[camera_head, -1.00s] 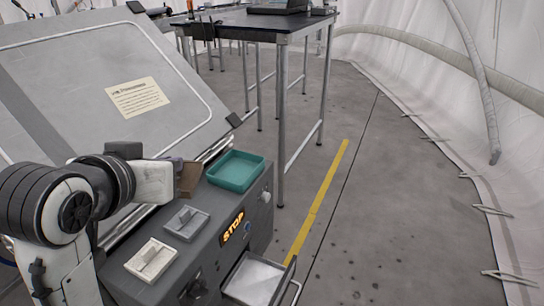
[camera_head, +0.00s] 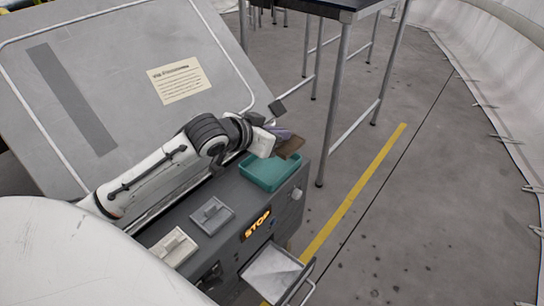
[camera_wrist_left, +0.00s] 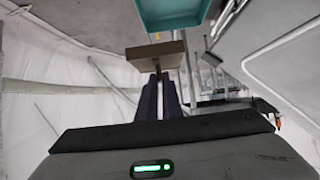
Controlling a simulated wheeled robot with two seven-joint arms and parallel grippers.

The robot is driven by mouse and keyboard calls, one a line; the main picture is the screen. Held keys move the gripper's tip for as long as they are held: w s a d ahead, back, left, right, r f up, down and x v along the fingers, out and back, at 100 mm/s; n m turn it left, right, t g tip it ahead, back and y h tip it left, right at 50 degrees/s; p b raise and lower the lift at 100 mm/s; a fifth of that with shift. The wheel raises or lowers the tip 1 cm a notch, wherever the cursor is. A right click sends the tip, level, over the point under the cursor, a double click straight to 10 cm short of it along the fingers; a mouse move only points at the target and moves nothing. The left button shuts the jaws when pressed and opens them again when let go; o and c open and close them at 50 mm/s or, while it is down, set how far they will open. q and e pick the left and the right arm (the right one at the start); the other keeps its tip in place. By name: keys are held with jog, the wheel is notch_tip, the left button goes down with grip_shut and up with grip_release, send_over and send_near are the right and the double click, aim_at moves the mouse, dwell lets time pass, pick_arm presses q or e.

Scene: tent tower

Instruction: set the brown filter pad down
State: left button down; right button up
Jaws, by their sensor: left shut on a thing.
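The brown filter pad (camera_head: 289,147) is held by my left gripper (camera_head: 280,136), above the far side of the teal tray (camera_head: 262,178). In the left wrist view the pad (camera_wrist_left: 155,54) sits across the tips of the dark fingers (camera_wrist_left: 159,80), which are shut on it. The teal tray (camera_wrist_left: 172,14) shows at the top of that view, apart from the pad. The tray sits on the grey console top and the part of it that shows looks empty. My right gripper is not in view.
The grey console (camera_head: 222,240) carries a grey switch block (camera_head: 212,216), a white switch block (camera_head: 174,246) and a lit STOP sign (camera_head: 256,224). A drawer (camera_head: 272,270) stands open at its front. A slanted panel (camera_head: 110,85) rises behind. A metal-legged table (camera_head: 343,90) stands beyond.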

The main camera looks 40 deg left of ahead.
pick_arm(q)
jog(key=a+f, duration=0.1)
jog(key=a, duration=0.3)
send_over(267, 172)
notch_tip(267, 172, down, 5)
notch_tip(267, 172, down, 4)
jog(key=shift+a+f, duration=0.1)
jog(key=shift+f, duration=0.15)
jog(key=shift+f, duration=0.1)
jog(key=c, duration=2.4)
grip_release()
jog(key=shift+f, duration=0.1)
jog(key=o, duration=0.5)
jog(key=shift+c, duration=0.2)
